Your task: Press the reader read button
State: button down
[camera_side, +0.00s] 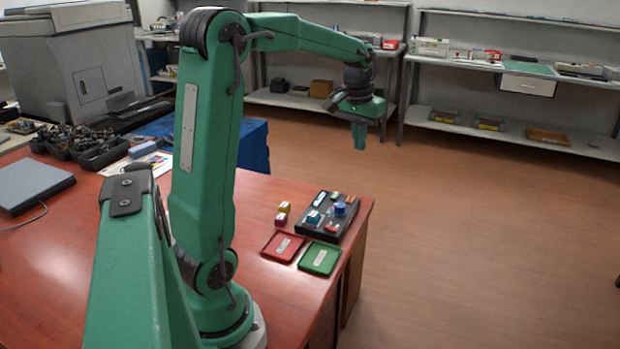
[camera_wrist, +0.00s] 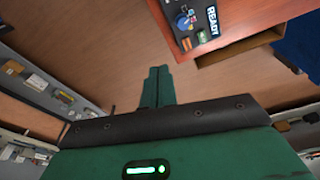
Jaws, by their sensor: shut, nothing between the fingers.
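The black reader (camera_side: 345,222) lies on the red-brown table near its right edge. It carries a blue round knob (camera_side: 340,208), a small lit display and small coloured parts. I cannot tell which part is the read button. In the wrist view the reader (camera_wrist: 207,42) shows at the top, with READY on its display (camera_wrist: 212,20). My gripper (camera_side: 359,147) is shut and empty, pointing down. It hangs high, well above the reader, and appears beyond the table edge. In the wrist view its fingers (camera_wrist: 158,72) are together over the floor, apart from the reader.
A red tray (camera_side: 270,246) and a green tray (camera_side: 308,264) lie in front of the reader. Small yellow and magenta cartridges (camera_side: 282,214) stand left of it. A grey printer (camera_side: 75,65) and dark bins (camera_side: 85,145) are at the back left. Air around my gripper is clear.

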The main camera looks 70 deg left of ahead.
aim_at(335, 195)
jog(key=a+f+n, duration=0.1)
jog(key=a+f, duration=0.2)
jog(key=a, duration=0.4)
jog(key=w+a+f+n+g, duration=0.1)
jog(key=a+f, duration=0.3)
jog(key=a, duration=0.3)
jog(key=shift+w+f+n+g+h, duration=0.2)
jog(key=shift+f+n+g+h, duration=0.1)
jog(key=shift+n+h, duration=0.1)
jog(key=shift+f, duration=0.2)
notch_tip(335, 195, down, 14)
jog(key=shift+r, duration=0.15)
jog(key=shift+s+f, duration=0.1)
jog(key=shift+f, duration=0.95)
notch_tip(335, 195, up, 15)
jog(key=shift+w+a, duration=0.2)
dwell(0.3)
jog(key=shift+r, duration=0.1)
dwell(0.4)
